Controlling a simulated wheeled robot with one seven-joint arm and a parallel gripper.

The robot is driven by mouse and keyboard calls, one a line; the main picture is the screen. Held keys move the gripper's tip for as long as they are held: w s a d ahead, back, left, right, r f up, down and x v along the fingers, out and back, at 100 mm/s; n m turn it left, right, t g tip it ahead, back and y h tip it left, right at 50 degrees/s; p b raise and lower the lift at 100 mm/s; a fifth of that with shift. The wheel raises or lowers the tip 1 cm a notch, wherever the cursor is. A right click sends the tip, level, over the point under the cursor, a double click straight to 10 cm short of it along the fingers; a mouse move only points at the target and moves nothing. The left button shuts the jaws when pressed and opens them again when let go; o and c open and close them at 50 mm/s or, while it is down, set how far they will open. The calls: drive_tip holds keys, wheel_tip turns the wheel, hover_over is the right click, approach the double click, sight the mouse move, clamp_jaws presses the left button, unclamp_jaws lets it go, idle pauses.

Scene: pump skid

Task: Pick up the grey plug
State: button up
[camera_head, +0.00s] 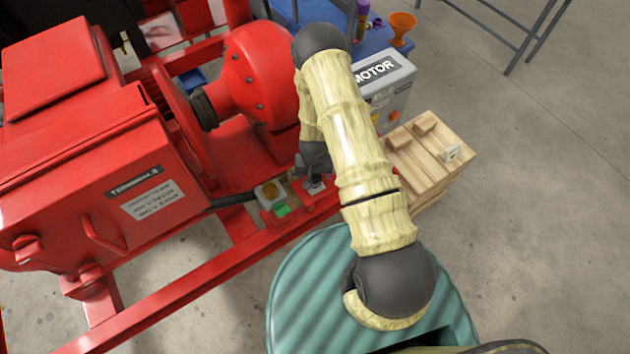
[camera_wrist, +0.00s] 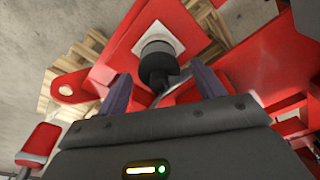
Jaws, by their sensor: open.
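A dark grey plug (camera_wrist: 158,62) with a lighter grey band shows in the wrist view, in front of a whitish square plate (camera_wrist: 170,24) on a red surface. My gripper (camera_wrist: 160,78) is open. Its two fingers are apart, one on each side of the plug's near end in the picture; I cannot tell whether either touches it. In the head view my gripper (camera_head: 316,184) is low beside the red skid, below the bend of my arm. There the plug is too hidden and small to make out.
A wooden crate (camera_head: 428,160) and the grey motor box (camera_head: 386,88) stand to the right. The red terminal housing (camera_head: 130,195) is at left. Open floor lies far right.

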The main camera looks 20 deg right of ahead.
drive_tip(key=c, duration=1.2)
drive_tip(key=shift+r, duration=0.4)
wheel_tip(320, 180, up, 3)
drive_tip(key=shift+f+b, duration=0.1)
drive_tip(key=shift+b, duration=0.7)
drive_tip(key=shift+s+d+b, duration=0.2)
drive_tip(key=shift+s+d, duration=0.75)
drive_tip(key=shift+s, duration=1.9)
drive_tip(key=shift+s+d+b, duration=0.25)
drive_tip(key=shift+s+d, duration=0.65)
drive_tip(key=shift+s, duration=2)
drive_tip(key=shift+s+d+b, duration=0.2)
drive_tip(key=shift+s+d, duration=0.75)
drive_tip(key=shift+s, duration=1.9)
drive_tip(key=shift+w, duration=0.1)
